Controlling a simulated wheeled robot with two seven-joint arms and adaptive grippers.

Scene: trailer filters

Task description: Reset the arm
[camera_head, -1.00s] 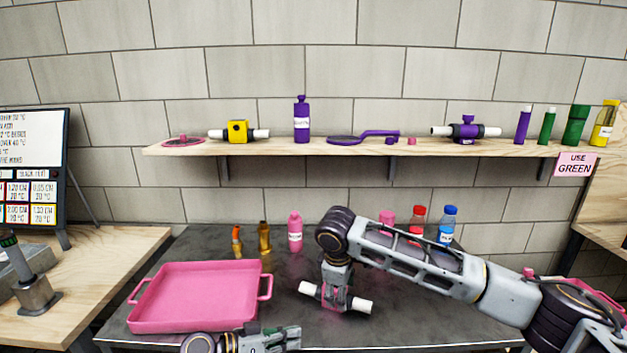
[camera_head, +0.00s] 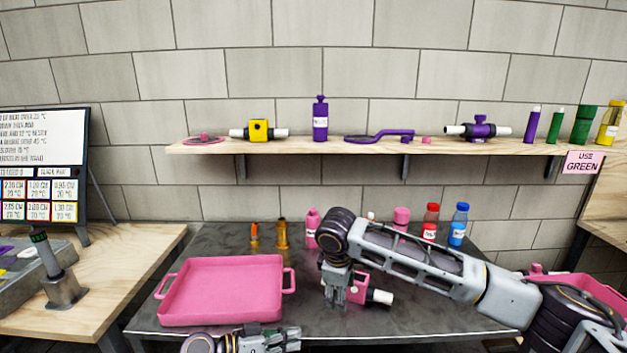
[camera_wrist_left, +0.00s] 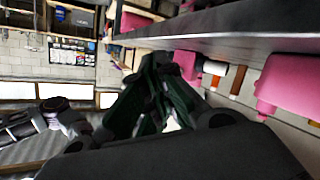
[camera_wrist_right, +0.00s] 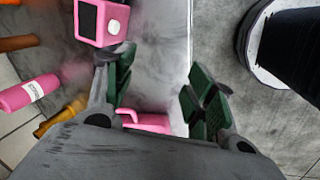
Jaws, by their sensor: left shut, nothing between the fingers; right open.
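My right gripper (camera_head: 335,297) hangs open and empty, fingers down, over the dark table, just left of a pink block with a white cylindrical end (camera_head: 378,296). In the right wrist view, my open fingers (camera_wrist_right: 160,82) have this pink block (camera_wrist_right: 88,22) beyond them to the upper left, apart from them. Its far side is partly hidden by my right gripper in the head view. My left gripper (camera_head: 292,339) is shut and empty, low in front of the table's front edge; its closed fingers (camera_wrist_left: 155,88) also show in the left wrist view.
A pink tray (camera_head: 225,292) stands empty on the table's left. Behind are orange, gold (camera_head: 282,234), pink (camera_head: 313,228), red and blue (camera_head: 458,224) bottles. A wall shelf (camera_head: 370,147) holds several coloured items. My right forearm crosses the table's right half.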

